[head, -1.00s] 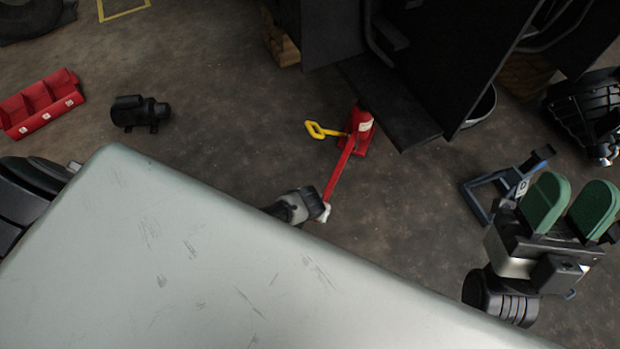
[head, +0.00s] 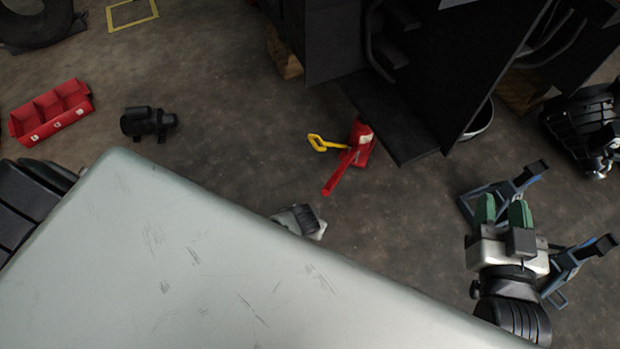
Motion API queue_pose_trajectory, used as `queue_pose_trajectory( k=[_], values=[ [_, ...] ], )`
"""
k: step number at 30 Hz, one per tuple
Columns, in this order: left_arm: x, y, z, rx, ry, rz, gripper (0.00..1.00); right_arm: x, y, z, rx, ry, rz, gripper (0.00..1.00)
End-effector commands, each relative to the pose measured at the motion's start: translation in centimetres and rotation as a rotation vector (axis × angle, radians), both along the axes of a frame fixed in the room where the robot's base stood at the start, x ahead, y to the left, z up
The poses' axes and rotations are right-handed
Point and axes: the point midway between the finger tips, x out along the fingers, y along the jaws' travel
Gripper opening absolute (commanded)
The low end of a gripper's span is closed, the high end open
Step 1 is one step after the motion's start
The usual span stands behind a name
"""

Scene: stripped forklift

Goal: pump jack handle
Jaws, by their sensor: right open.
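The red jack (head: 362,142) stands on the floor near the middle, beside the dark forklift body. Its red handle (head: 338,178) points down-left and looks foreshortened; its free end is clear of any gripper. My right gripper (head: 503,208) is at the lower right, with two green fingers apart and nothing between them. It is well to the right of the jack handle. My left gripper cannot be made out. A grey and black part (head: 303,222) shows at the edge of the pale panel, below the handle; I cannot tell what it is.
A yellow grip (head: 322,143) sticks out left of the jack. Blue stands (head: 575,262) are close to my right gripper. A red bin (head: 48,112) and a black motor (head: 148,122) lie at the left. The floor between jack and right gripper is clear.

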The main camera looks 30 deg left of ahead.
Motion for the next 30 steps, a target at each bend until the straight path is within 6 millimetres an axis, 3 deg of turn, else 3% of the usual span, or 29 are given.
queue_pose_trajectory(
  k=[9, 30],
  values=[
    [-0.4, 0.0, 0.7, 0.000, -0.001, 0.000, 0.00, -0.4, -0.4, -1.6, -0.031, 0.122, -0.008, 0.43],
    [-0.3, -0.7, 1.2, -0.019, -0.017, -0.010, 0.00, -0.4, -0.4, -1.6, -0.031, 0.120, -0.007, 0.43]
  ],
)
